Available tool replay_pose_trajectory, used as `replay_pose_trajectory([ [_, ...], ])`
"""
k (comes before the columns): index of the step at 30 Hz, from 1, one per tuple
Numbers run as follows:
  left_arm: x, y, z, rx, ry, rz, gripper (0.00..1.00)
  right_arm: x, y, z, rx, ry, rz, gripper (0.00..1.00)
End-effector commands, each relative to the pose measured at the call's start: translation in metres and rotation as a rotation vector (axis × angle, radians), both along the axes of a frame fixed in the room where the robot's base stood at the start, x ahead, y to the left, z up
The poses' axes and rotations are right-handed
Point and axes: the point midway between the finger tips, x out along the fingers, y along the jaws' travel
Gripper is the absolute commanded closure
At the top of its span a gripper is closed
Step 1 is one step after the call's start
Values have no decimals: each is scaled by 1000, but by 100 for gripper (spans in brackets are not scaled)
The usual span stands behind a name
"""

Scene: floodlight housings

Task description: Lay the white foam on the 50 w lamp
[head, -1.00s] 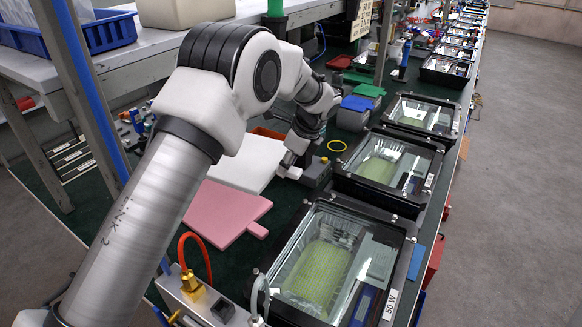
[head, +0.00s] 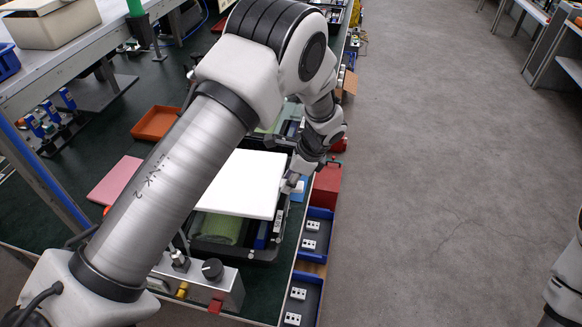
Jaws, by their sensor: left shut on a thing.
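The white foam (head: 250,180) is a flat square sheet over the nearest black floodlight housing. My left gripper (head: 288,186) is shut on its right edge. The housing is the 50 W lamp (head: 222,230); its label cannot be read now. The foam hides the back part of the lamp, while its front part with greenish panel and black rim shows below the foam's front edge. Whether the foam touches the lamp I cannot tell. Part of my right arm shows at the lower right edge; its gripper is out of view.
A pink foam sheet (head: 112,182) lies on the green bench at left, partly behind my arm. An orange tray (head: 158,123) is farther back. A control box with a black knob (head: 212,269) stands in front of the lamp. A red box (head: 327,184) and blue bins (head: 320,230) line the right.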

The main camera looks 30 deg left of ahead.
Motion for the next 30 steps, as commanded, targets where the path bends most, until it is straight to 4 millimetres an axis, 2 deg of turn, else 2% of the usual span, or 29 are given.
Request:
replay_pose_trajectory([
  [8,0,0,-1,0,-1,-1,97,0,0,0,0,0,0,60],
  [13,0,0,1,1,1,-1,97,0,0,7,0,1,0,60],
  [30,0,0,-63,1,1,-1,97,0,0,-31,0,1,0,60],
])
